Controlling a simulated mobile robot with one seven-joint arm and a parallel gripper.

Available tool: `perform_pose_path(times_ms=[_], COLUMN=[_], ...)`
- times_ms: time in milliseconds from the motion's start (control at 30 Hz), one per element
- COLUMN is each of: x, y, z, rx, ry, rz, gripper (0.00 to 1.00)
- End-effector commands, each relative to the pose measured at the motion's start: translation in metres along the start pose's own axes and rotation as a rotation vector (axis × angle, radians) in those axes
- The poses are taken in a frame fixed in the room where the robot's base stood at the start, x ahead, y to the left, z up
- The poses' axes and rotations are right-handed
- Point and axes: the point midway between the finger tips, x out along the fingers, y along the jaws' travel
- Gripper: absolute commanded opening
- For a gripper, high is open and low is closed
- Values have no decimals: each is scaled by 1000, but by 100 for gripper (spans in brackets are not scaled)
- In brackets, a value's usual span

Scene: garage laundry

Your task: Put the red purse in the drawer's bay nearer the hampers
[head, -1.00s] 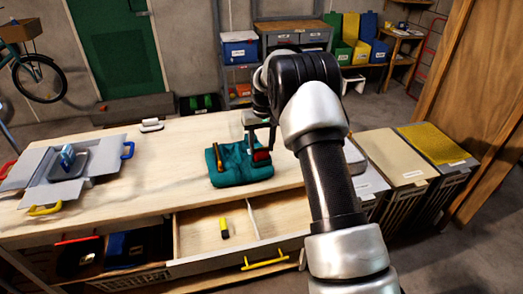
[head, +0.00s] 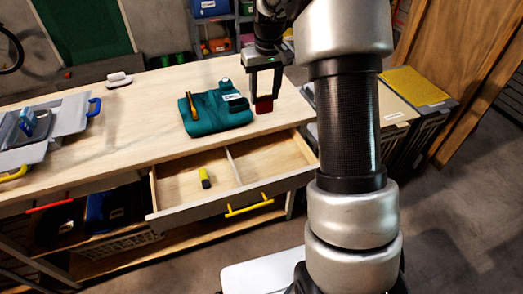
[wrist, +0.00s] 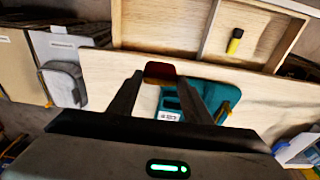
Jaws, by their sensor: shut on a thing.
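In the wrist view the purse (wrist: 160,69) shows dark red between the fingertips (wrist: 160,82). The drawer (head: 185,217) is pulled out below the bench front, with a divider making two bays. The right bay (head: 268,158), on the hampers' side, looks empty. The left bay (head: 180,190) holds a yellow and black item (head: 204,178). The hampers (head: 395,115) stand right of the bench, partly hidden by my arm.
A grey open box (head: 70,120) is at the left. A white object (head: 118,79) sits at the back. A yellow handle (head: 248,206) juts from the drawer front. Bare bench lies between box and cloth.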

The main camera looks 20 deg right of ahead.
Motion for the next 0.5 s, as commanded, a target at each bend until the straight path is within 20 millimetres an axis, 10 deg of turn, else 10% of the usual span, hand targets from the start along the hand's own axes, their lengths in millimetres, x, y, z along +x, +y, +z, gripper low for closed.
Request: perform_pose_path(times_ms=[500], x=[115], y=[2], z=[22], rx=[-1], ry=[-3], rz=[0], gripper=[22])
